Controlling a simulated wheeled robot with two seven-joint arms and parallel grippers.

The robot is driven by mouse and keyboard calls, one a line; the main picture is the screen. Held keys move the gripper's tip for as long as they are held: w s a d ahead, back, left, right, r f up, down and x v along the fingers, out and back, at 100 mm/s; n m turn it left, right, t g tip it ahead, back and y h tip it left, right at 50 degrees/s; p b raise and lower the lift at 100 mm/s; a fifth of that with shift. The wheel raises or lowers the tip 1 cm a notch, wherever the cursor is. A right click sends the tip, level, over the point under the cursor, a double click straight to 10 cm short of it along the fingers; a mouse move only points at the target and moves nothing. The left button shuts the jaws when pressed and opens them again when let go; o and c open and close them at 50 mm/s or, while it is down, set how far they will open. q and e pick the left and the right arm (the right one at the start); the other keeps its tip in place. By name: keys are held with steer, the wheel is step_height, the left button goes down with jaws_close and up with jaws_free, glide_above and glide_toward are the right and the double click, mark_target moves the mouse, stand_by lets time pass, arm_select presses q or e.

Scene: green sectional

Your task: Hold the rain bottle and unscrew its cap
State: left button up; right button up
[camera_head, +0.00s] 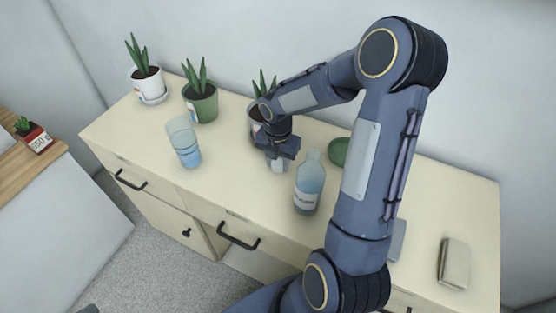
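The rain bottle (307,188) stands upright on the cream cabinet top, clear bluish with a pale label near its base. Its neck points up, and I cannot make out a cap on it. My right gripper (277,165) points down just left of the bottle's neck and looks apart from it. A small pale shape shows at its fingertips; I cannot tell whether it is a cap or part of the fingers. My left gripper is not in view.
The front left top is clear.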

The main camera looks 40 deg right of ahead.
mark_target(278, 163)
steer(key=o, duration=0.4)
steer(key=s+a+r+m+t, duration=0.1)
steer(key=s+r+m, duration=0.15)
steer(key=r, duration=0.55)
steer(key=s+a+r+m, duration=0.2)
steer(key=r+m, duration=0.1)
steer(key=r, duration=0.5)
steer(key=s+a+m+t+y, duration=0.2)
steer(key=s+a+m, duration=0.2)
steer(key=m, duration=0.6)
steer(key=s+a+m+t+y, duration=0.1)
steer(key=s+a+m+t, duration=0.1)
steer(key=s+a+m, duration=0.3)
steer(key=s+m+p, duration=0.1)
steer(key=s+m, duration=0.3)
steer(key=m, duration=0.1)
steer(key=shift+s+r+t+y, duration=0.25)
steer(key=shift+s+t+y, duration=0.05)
steer(key=shift+y, duration=0.1)
